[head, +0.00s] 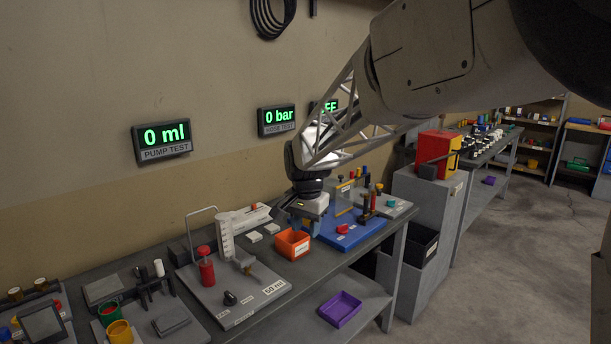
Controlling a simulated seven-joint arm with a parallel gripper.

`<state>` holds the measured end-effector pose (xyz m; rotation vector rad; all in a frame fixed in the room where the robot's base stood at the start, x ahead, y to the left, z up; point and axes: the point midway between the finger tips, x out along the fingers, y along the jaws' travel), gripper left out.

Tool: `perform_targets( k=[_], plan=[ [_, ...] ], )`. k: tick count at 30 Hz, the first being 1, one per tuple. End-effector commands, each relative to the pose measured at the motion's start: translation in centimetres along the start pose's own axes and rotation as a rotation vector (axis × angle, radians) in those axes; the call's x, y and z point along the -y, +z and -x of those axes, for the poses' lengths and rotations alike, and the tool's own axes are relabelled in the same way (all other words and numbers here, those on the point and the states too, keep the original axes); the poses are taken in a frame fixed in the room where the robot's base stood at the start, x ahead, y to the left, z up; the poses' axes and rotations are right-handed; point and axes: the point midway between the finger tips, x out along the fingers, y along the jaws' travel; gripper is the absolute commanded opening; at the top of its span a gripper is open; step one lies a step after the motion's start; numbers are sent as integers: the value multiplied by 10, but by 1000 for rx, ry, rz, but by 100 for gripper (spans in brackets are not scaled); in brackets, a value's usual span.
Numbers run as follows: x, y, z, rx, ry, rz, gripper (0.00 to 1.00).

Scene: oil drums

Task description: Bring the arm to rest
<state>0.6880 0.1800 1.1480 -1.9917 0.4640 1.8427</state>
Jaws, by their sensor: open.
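My arm reaches in from the upper right of the head view, and its lattice link slopes down to the left over the bench. My gripper (303,226) points down above the bench, over or just behind an orange bin (292,244). Its jaws are open, and I see nothing held in them. The fingertips are small and partly lost against the bin and blue board, so I cannot tell how close they are to either.
A grey pump board (262,298) with a red cylinder (206,268) stands left of the bin. A blue board (345,238) with upright posts lies to the right. A red box (433,150) tops a grey cabinet (419,200). Floor at right is clear.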

Motion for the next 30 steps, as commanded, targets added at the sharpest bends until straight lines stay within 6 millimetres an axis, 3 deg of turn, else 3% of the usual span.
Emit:
perform_targets(
  k=[3,13,30],
  plan=[
    [-33,12,15,-12,-8,34,40],
    [-117,52,41,-43,-21,141,40],
    [-248,142,52,-100,-25,325,40]
  ],
)
